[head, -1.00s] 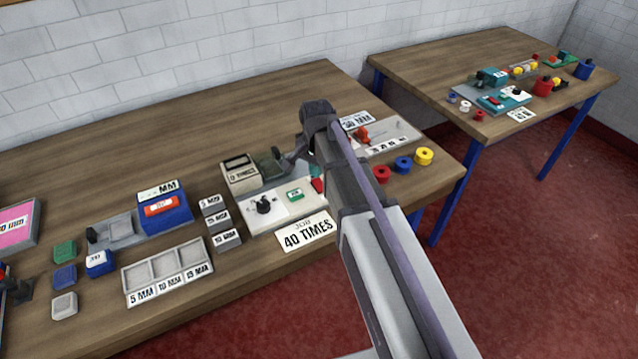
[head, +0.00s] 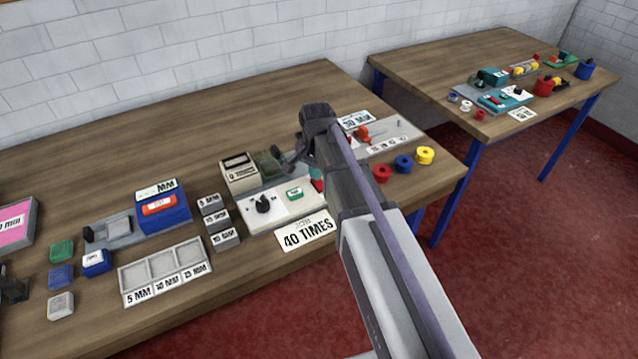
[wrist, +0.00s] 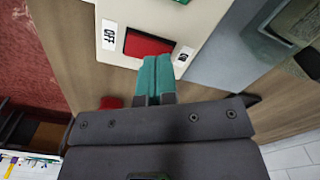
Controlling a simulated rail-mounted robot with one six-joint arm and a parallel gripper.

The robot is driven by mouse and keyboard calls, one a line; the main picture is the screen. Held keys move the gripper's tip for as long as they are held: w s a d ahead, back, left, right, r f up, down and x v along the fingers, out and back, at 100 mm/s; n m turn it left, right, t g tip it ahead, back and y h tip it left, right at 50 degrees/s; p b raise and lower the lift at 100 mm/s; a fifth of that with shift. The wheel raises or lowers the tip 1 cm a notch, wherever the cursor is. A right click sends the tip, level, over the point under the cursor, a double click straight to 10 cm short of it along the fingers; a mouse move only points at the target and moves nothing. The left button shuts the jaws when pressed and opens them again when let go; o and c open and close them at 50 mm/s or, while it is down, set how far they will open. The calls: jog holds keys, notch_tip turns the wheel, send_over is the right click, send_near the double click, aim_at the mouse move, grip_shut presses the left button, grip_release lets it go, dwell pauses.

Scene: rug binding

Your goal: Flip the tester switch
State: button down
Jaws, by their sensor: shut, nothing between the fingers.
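The tester is a pale panel (head: 283,208) on the near table, with a black knob (head: 263,204) and a green button (head: 295,194). Its red rocker switch (wrist: 148,43) shows in the wrist view between an "OFF" label (wrist: 109,35) and a smaller label (wrist: 183,57). In the head view, my arm mostly hides the switch. My gripper (wrist: 154,58) has its teal fingers shut together and empty. The fingertips are at the lower edge of the red switch; I cannot tell whether they touch it.
A grey box marked "TIMES" (head: 239,173) stands behind the panel. A "40 TIMES" card (head: 306,233) lies in front. Red (head: 382,173), blue (head: 403,164) and yellow (head: 425,155) spools stand to the right. Grey blocks (head: 214,220) stand left. A second table (head: 440,60) is at back right.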

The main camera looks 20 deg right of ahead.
jog(key=shift+f+b, duration=0.45)
jog(key=shift+f, duration=0.1)
jog(key=shift+r, duration=0.1)
notch_tip(320, 180, up, 7)
jog(key=p, duration=0.7)
jog(key=shift+s+n, duration=0.2)
jog(key=shift+n, duration=0.7)
jog(key=s+n, duration=0.7)
jog(key=s, duration=0.9)
